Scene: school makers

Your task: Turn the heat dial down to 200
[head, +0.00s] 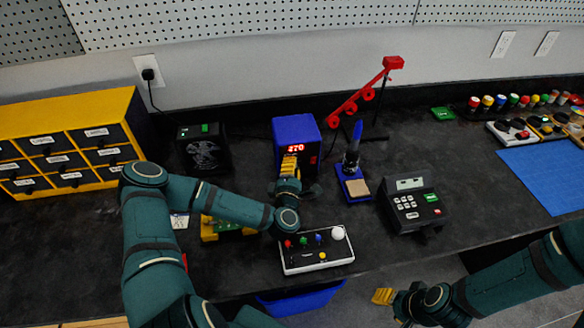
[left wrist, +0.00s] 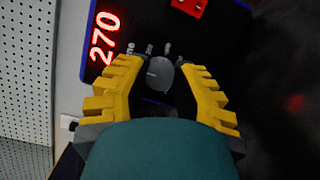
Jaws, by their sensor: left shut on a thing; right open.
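The blue soldering station (head: 294,128) stands at the back of the bench, its red display (head: 295,149) lit. In the left wrist view the display (left wrist: 104,37) reads 270. The grey round heat dial (left wrist: 160,73) sits on the dark front panel, with a small pale mark on it. My left gripper (head: 289,168) is at the station's front, and its yellow fingers are shut on the dial, one on each side. It hides the dial in the head view. My right gripper (head: 384,297) is open and empty, low at the right, off the bench's front edge.
A soldering iron stand (head: 354,186) is right of the station, with a keypad box (head: 413,207) beyond. A white control box (head: 316,250) lies in front, below my left forearm. A red switch (left wrist: 190,5) is on the panel. A yellow drawer cabinet (head: 70,112) stands left.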

